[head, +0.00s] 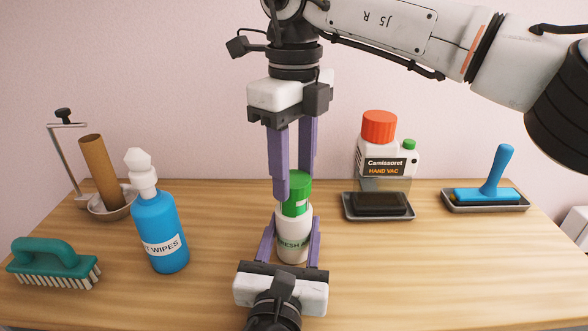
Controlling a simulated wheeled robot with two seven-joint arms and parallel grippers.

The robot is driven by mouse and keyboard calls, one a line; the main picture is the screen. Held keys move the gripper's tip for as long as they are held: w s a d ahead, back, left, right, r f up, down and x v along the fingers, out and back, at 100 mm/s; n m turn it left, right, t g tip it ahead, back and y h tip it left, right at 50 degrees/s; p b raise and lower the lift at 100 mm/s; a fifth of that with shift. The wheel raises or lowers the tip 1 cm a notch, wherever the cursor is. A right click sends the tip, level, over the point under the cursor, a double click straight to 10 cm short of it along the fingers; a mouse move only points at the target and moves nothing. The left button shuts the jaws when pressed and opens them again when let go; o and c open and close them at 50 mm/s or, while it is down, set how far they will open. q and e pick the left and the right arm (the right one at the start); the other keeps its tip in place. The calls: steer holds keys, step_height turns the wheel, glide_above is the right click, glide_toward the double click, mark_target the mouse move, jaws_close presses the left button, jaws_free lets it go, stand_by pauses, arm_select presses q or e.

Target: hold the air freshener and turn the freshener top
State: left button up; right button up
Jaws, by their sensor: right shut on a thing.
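The air freshener is a white bottle (293,223) with a green top (297,191). It stands upright on the wooden table in the middle of the head view. My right gripper (296,187) reaches down from above and is shut on the green top, one purple finger in front and one at the back right. My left gripper (294,224) comes in from the front, its purple fingers on either side of the white body. Whether they press on the body is not clear. Part of the label is visible; the bottle's lower front is close to the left gripper.
Left of the bottle are a blue wipes bottle (160,232), a green brush (54,263) and a brown tube on a holder (101,172). At the right are a hand vac bottle (379,150), a dark tray (378,206) and a blue-handled tool (493,180). The front right table is clear.

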mark_target(294, 178)
steer(key=shift+m, duration=0.7)
steer(key=o, duration=1.1)
steer(key=shift+c, duration=0.2)
step_height(294, 178, up, 12)
arm_select(q)
steer(key=o, duration=1.2)
steer(key=shift+o, duration=0.2)
